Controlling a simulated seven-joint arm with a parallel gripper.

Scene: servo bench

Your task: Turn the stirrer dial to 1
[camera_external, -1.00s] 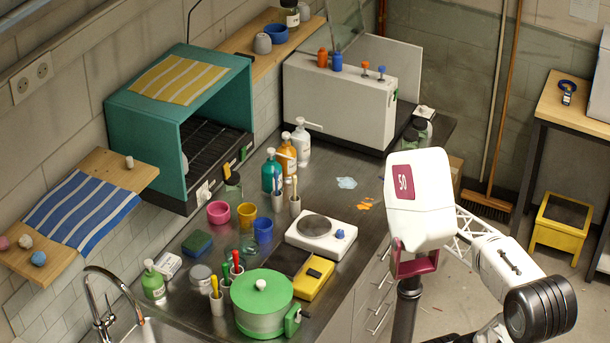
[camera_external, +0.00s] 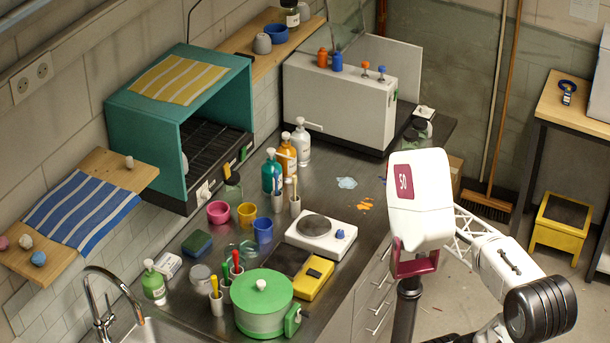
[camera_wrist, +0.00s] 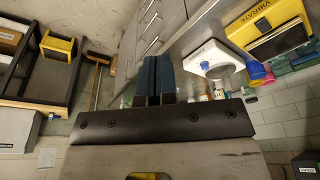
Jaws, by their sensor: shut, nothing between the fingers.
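The stirrer (camera_external: 305,240) is a white box with a round grey plate, standing on the steel bench. Its blue dial (camera_external: 340,234) is at the right end of its top. In the wrist view the stirrer (camera_wrist: 196,55) is right of my fingers, with the small blue dial (camera_wrist: 205,66) facing me. The dial's marks are too small to read. My gripper (camera_wrist: 155,62) is shut and empty, its two dark fingers side by side, apart from the dial. In the external view my white wrist is right of the stirrer, off the bench edge; the fingertips cannot be made out there.
A large white machine (camera_external: 340,100) is at the back. Bench right of the stirrer is mostly clear.

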